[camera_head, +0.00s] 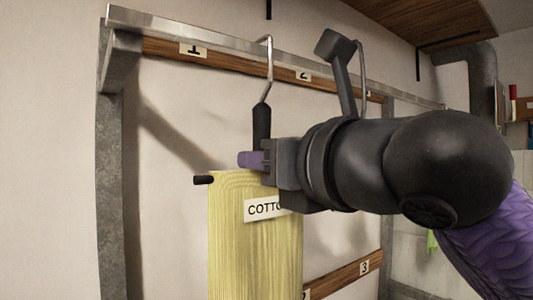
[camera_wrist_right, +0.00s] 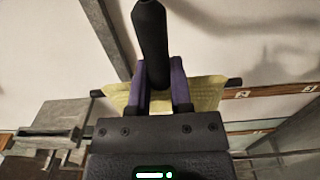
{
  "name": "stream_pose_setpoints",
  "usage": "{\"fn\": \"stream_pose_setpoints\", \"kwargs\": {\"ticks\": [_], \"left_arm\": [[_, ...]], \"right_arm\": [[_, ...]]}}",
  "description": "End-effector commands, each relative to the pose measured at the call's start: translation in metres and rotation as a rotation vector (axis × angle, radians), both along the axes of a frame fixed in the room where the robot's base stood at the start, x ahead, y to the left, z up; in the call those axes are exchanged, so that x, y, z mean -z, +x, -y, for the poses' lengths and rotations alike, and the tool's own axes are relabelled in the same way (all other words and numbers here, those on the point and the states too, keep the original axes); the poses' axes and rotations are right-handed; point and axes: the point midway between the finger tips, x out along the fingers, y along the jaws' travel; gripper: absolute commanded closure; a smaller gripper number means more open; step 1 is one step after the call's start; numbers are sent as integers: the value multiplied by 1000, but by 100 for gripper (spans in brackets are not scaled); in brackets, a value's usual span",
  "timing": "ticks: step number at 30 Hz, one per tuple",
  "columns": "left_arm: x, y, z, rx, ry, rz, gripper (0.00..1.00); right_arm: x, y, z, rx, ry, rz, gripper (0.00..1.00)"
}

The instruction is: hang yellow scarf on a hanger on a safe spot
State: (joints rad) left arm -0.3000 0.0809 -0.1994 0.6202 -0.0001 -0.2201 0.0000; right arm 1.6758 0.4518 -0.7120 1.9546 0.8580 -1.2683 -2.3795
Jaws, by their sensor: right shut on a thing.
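The yellow scarf (camera_head: 240,240) hangs from a hanger with a dark crossbar (camera_head: 203,180). A white label on it reads "COTTO", the rest covered by my gripper. The hanger has a black stem (camera_head: 262,122) and a bent silver hook (camera_head: 269,70). The hook's top is at the metal rail (camera_head: 190,31), near label 2; I cannot tell whether the rail bears it. My right gripper (camera_head: 252,160) is shut on the black stem, just above the scarf. The right wrist view shows the stem (camera_wrist_right: 150,40) between the purple fingers, with the scarf (camera_wrist_right: 205,92) behind. My left gripper is not in view.
A wooden board with labels 1 (camera_head: 193,50) and 2 (camera_head: 303,75) runs behind the rail. Another metal hook (camera_head: 361,75) shows farther right on the rail, partly hidden by my arm. A grey post (camera_head: 110,180) stands left. A lower board (camera_head: 345,275) carries label 3.

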Motion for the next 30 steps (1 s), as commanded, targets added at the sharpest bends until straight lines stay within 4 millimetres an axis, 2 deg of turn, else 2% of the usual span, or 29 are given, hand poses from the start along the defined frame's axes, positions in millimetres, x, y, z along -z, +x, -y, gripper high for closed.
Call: {"fn": "stream_pose_setpoints", "kwargs": {"ticks": [8,9,14,20,23,30], "left_arm": [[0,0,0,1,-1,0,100],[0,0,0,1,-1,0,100],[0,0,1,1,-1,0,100],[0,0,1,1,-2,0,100],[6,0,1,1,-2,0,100],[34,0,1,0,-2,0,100]], "right_arm": [[0,0,0,0,1,1,100],[0,0,0,0,1,1,66],[0,0,0,0,1,1,33],[1,0,0,0,0,0,33],[2,-6,5,1,2,4,33],[4,-54,40,3,1,7,33]]}}
